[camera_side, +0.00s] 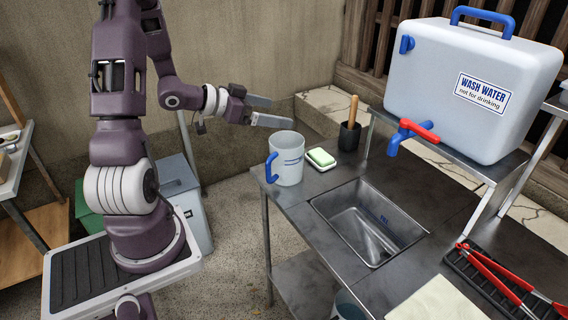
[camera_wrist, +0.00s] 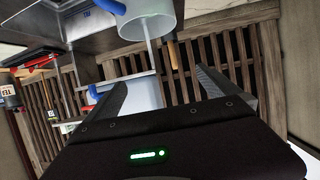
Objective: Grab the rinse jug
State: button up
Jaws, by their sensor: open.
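The rinse jug (camera_side: 289,165) is a pale, whitish jug with a blue handle. It stands upright at the left corner of the metal sink table, its handle facing left in the side view. My gripper (camera_side: 280,112) is open and empty, above the jug and slightly to its left, with its fingers apart from it. In the wrist view the scene appears upside down. The jug (camera_wrist: 152,22) shows at the top with part of its blue handle, ahead of the open fingers (camera_wrist: 158,88). The jug's inside is hidden.
A green and white soap on a dish (camera_side: 321,158) and a black cup with a wooden handle (camera_side: 349,136) stand close to the jug's right. The sink basin (camera_side: 368,225), wash water tank (camera_side: 430,80) and red tongs (camera_side: 500,278) lie farther right. A grey bin (camera_side: 190,205) stands left.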

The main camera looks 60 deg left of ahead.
send_near(300, 142)
jog(key=shift+w+d+f, duration=0.1)
jog(key=shift+w+f, duration=0.35)
jog(key=shift+f, duration=0.05)
jog(key=x, duration=0.7)
jog(key=shift+w+d+r, duration=0.1)
jog(key=shift+w+r, duration=0.05)
jog(key=shift+r, duration=0.2)
jog(key=c, duration=1.8)
jog(key=shift+r, duration=0.1)
